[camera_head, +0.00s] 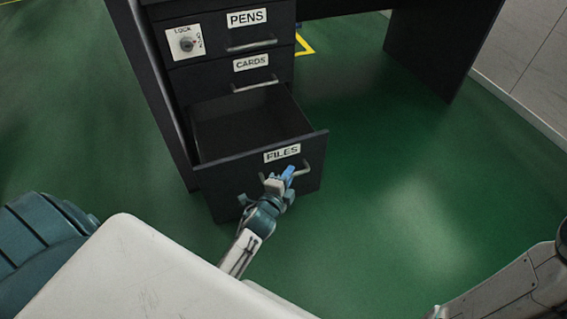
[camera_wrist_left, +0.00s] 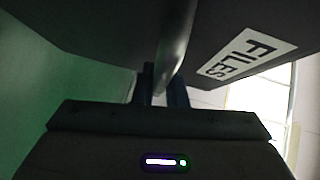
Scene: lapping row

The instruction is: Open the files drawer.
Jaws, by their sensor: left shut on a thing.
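The files drawer (camera_head: 225,176) is the bottom drawer of a dark pedestal and stands well out from it, with its empty-looking inside in view. Its white FILES label (camera_head: 282,153) is on the front; the label also shows in the left wrist view (camera_wrist_left: 246,55). My left gripper (camera_head: 284,178) is at the drawer front, shut on the bar handle (camera_head: 307,168). In the left wrist view the handle (camera_wrist_left: 172,50) runs down between the fingers. My right arm shows at the lower right edge of the head view; its gripper fingers cannot be made out.
Above are the CARDS drawer (camera_head: 254,75) and the PENS drawer (camera_head: 220,32), both shut. A lock plate (camera_head: 186,42) is beside the PENS label. A dark desk panel (camera_head: 440,45) stands at the right. The green floor (camera_head: 400,200) right of the drawer is clear.

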